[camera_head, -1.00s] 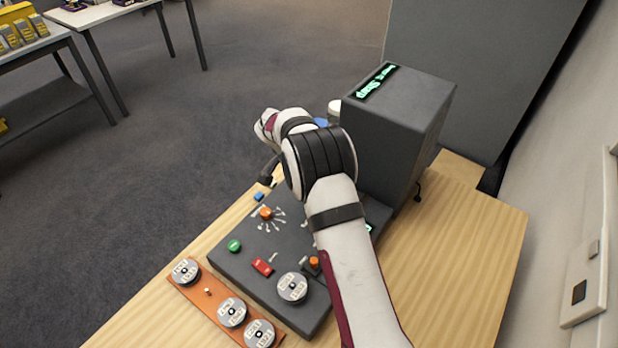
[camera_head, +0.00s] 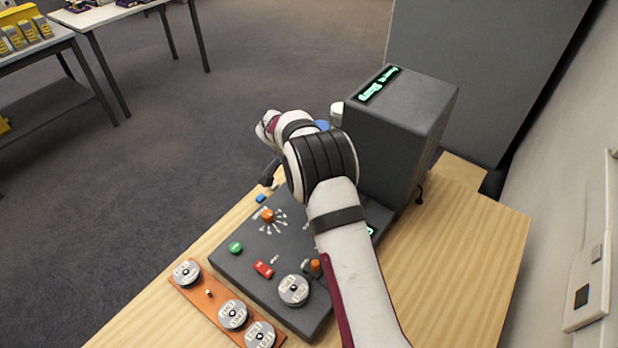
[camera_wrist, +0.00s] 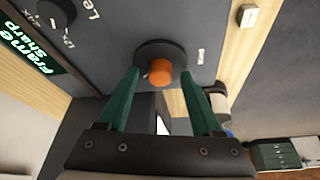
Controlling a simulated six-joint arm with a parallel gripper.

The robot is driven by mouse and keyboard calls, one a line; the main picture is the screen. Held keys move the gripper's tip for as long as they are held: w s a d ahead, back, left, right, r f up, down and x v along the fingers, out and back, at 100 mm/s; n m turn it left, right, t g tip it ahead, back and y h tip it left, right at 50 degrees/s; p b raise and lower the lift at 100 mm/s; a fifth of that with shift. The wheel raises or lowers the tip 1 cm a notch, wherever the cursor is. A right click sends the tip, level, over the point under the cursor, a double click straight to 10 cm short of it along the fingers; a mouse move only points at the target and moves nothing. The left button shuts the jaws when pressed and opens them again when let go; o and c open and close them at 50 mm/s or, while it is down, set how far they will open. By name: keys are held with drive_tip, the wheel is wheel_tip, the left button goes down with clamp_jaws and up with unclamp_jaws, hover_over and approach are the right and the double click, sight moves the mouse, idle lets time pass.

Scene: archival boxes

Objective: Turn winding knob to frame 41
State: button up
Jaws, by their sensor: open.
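The orange-capped winding knob (camera_wrist: 160,72) sits on a black round base on the dark grey panel (camera_wrist: 110,60) in the wrist view. A small label beside it is too blurred to read surely. My gripper (camera_wrist: 160,76) is open, with one green finger on each side of the knob. I cannot tell whether either finger touches it. A green-lit display (camera_wrist: 30,42) at the left edge reads "Frame Sharp"; no frame number is legible. In the head view my arm hides this knob and most of the gripper.
The head view shows a tall grey box (camera_head: 405,140) right of my arm. The console (camera_head: 250,262) carries another orange knob (camera_head: 267,215), a green button (camera_head: 236,248), a red switch (camera_head: 263,269) and a reel (camera_head: 293,290). An orange-brown rack (camera_head: 206,301) with several reels lies in front.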

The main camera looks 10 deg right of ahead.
drive_tip(key=v, duration=1.5)
drive_tip(key=shift+a+r, duration=0.2)
drive_tip(key=shift+r, duration=0.1)
drive_tip(key=shift+s, duration=0.1)
drive_tip(key=s+d+r+n+g+y, duration=0.1)
drive_tip(key=s+d+r, duration=0.1)
drive_tip(key=s, duration=0.4)
drive_tip(key=s+d+r+n+y, duration=0.1)
drive_tip(key=s+r, duration=0.2)
drive_tip(key=s, duration=0.4)
drive_tip(key=s+f+n+y, duration=0.1)
drive_tip(key=s+f+n, duration=0.1)
drive_tip(key=s, duration=1)
drive_tip(key=s+f+n+g+y, duration=0.1)
drive_tip(key=s+f+n+y, duration=0.1)
drive_tip(key=s, duration=1.1)
drive_tip(key=shift+s+a+n+y, duration=0.25)
drive_tip(key=shift+a+n+y, duration=0.05)
drive_tip(key=shift+n, duration=0.1)
drive_tip(key=shift+f, duration=0.1)
idle(0.6)
